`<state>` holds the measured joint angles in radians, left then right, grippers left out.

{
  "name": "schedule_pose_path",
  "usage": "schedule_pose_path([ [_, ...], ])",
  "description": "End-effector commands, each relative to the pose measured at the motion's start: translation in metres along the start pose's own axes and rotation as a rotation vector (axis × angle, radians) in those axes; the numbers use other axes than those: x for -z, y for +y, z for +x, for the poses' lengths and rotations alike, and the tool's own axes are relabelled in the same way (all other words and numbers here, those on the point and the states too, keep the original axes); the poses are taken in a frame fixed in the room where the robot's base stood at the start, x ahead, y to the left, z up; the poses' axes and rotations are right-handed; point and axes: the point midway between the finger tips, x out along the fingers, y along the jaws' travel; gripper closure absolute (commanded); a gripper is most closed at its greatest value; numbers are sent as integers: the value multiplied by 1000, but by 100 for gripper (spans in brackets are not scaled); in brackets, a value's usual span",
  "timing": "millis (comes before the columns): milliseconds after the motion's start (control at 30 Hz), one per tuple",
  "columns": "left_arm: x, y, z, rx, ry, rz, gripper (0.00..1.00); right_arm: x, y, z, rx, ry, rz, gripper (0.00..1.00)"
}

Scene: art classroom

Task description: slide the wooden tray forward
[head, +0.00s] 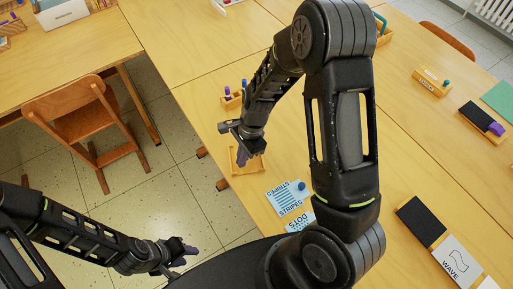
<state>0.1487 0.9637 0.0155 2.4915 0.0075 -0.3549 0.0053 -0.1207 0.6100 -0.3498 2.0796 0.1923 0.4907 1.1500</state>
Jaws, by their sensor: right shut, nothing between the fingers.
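The small wooden tray (236,169) lies on the wooden table near its left edge, in the middle of the head view. My left gripper (188,256) is low in the view, over the floor and away from the table.
A small wooden holder with markers (230,100) stands behind the tray. Blue STRIPES (286,198) and DOTS (301,222) cards lie to its right. A black pad (419,221) and WAVE card (457,262) lie further right. A wooden chair (75,122) stands left. My right arm hides some tabletop.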

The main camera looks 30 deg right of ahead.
Motion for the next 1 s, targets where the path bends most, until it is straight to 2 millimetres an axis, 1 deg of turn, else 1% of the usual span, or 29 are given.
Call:
schedule_pose_path([
  [133,0,0,1,0,0,0,64,18,0,-4,-1,1,2,100],
  [167,0,0,1,-1,0,1,64,18,-1,-9,2,0,-1,100],
  [200,0,0,1,-1,0,1,64,17,-2,-20,5,1,-4,100],
  [400,0,-1,2,-1,1,0,64,16,-2,-65,6,0,-4,100],
  [500,0,-1,2,-1,1,1,64,16,-1,-83,3,0,-3,100],
  [600,0,-1,3,-1,1,1,64,17,-1,-96,2,0,-2,100],
  [733,0,-1,3,-1,1,1,64,17,-1,-104,0,0,-2,100],
  [1000,0,-1,3,-1,1,1,64,17,0,-104,-1,0,-2,100],
])
